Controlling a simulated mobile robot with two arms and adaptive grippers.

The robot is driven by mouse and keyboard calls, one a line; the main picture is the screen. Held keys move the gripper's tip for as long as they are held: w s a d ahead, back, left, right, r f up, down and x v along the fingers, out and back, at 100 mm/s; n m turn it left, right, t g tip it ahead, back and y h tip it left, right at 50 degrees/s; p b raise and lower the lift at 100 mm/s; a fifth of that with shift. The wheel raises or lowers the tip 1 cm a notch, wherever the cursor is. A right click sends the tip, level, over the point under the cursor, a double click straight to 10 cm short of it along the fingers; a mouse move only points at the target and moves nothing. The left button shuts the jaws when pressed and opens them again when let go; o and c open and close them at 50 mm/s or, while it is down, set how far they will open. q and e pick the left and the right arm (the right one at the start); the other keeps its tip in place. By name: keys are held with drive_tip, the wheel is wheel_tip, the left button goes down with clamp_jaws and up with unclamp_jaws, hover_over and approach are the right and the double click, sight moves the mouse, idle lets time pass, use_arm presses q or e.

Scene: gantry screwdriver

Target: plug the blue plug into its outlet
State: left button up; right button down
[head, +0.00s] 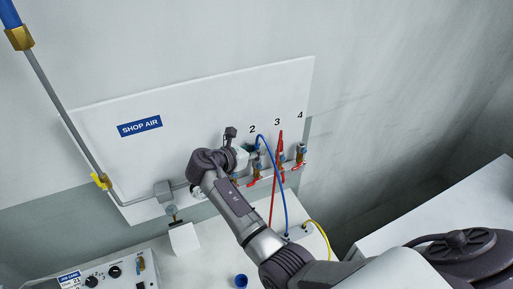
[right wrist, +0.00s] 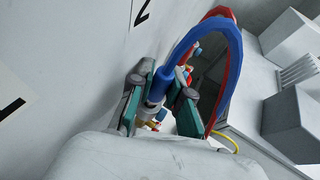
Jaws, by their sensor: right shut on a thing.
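My right gripper (head: 245,153) is at the wall panel, below and left of the number 2. In the right wrist view its teal-padded fingers (right wrist: 158,108) are shut on the blue plug (right wrist: 156,90), whose blue hose arches up and to the right. The blue hose (head: 278,183) also shows in the head view, looping down to the bench. A row of outlets with red handles (head: 283,160) runs along the panel under the numbers. My gripper and wrist hide the left end of this row. I cannot tell whether the plug touches an outlet. My left gripper is not in view.
The white panel (head: 190,125) has a blue SHOP AIR sign (head: 139,126). A red hose (head: 272,200) hangs beside the blue one, and a yellow hose (head: 322,236) lies lower right. The bench holds a blue cup (head: 241,281) and a control box (head: 100,277).

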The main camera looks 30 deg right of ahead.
sight(257, 146)
drive_tip(key=shift+f, duration=0.55)
drive_tip(key=c, duration=1)
unclamp_jaws()
drive_tip(key=shift+r, duration=0.1)
drive_tip(key=shift+r, duration=0.2)
wheel_tip(257, 146, up, 10)
drive_tip(key=shift+f, duration=0.15)
drive_tip(key=shift+s, duration=0.1)
